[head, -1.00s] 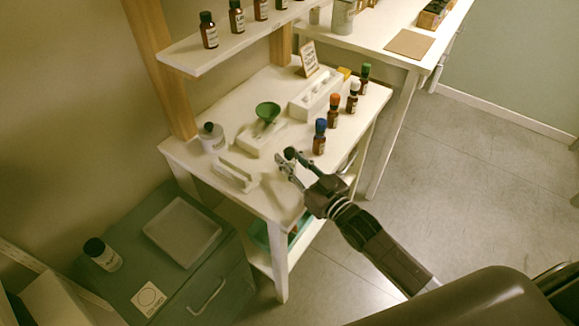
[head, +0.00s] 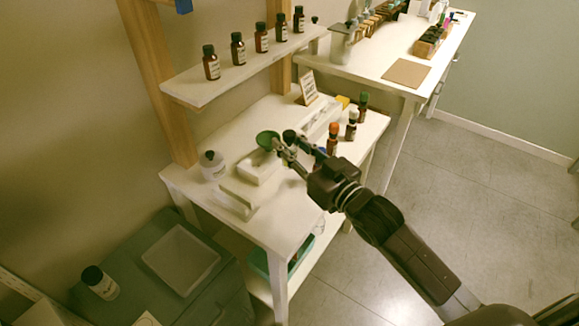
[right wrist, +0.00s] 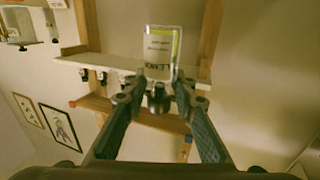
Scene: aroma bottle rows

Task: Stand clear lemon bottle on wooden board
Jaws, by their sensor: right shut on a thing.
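My right gripper (head: 286,145) is shut on the clear lemon bottle, above the white stand. In the right wrist view the gripper (right wrist: 157,93) grips the clear lemon bottle (right wrist: 160,50) near its dark cap. That view is upside down, so its label reads inverted and the bottle hangs roughly upright, cap up. In the head view the fingers mostly hide the bottle; its dark cap (head: 289,136) shows. The wooden board (head: 407,73), flat, square and bare, lies on the far white table. My left gripper is not in view.
A shelf (head: 230,80) with several brown bottles rises behind. A wooden rack (head: 430,42) stands beyond the board.

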